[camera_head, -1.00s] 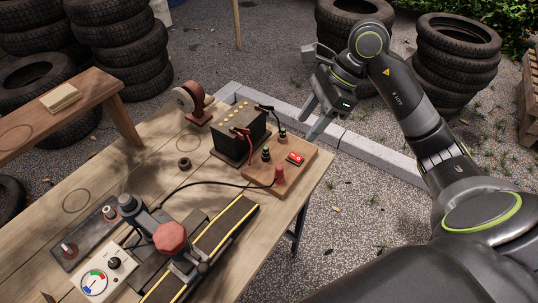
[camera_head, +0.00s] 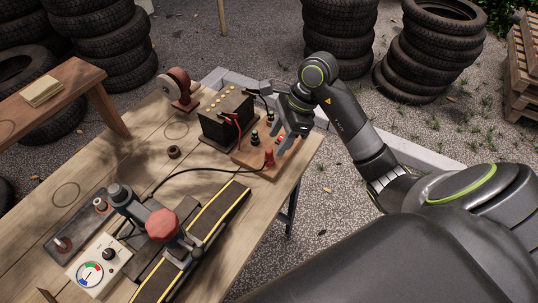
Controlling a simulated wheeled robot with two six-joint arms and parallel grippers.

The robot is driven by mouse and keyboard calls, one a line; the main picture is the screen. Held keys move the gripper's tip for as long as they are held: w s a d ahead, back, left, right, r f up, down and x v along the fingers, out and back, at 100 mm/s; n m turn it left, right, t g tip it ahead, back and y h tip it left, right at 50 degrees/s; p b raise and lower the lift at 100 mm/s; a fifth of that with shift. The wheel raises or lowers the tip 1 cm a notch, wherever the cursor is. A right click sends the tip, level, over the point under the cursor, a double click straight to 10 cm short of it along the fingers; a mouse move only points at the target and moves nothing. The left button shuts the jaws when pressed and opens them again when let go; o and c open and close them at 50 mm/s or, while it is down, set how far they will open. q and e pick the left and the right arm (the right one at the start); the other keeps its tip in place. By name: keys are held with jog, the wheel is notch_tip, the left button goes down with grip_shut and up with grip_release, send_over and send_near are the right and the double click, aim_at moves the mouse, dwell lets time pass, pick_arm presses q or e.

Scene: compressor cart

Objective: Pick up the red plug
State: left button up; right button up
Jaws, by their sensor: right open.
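The red plug (camera_head: 269,157) stands upright on the wooden board (camera_head: 250,165) at the right edge of the table. A black cable runs from it to the left across the table. My right gripper (camera_head: 278,145) is open, with its fingers pointing down over the board just above and to the right of the plug. It looks empty, and I cannot tell whether a finger touches the plug. The gripper partly hides the red switch on the board. My left gripper is not in view.
A black battery (camera_head: 226,114) with clamps stands behind the board. A gauge box (camera_head: 98,266), a red knob (camera_head: 162,225) and a black track with yellow edges (camera_head: 222,212) fill the front. Stacked tires (camera_head: 425,55) stand beyond the table.

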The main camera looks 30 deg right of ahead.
aim_at(270, 149)
jog(key=shift+a+f, duration=0.25)
jog(key=shift+f, duration=0.05)
jog(key=x, duration=0.2)
jog(key=b+x, duration=0.1)
jog(key=x, duration=0.1)
jog(key=shift+w+a+f+b, duration=0.1)
jog(key=shift+a+b, duration=0.2)
jog(key=shift+a, duration=0.05)
grip_shut()
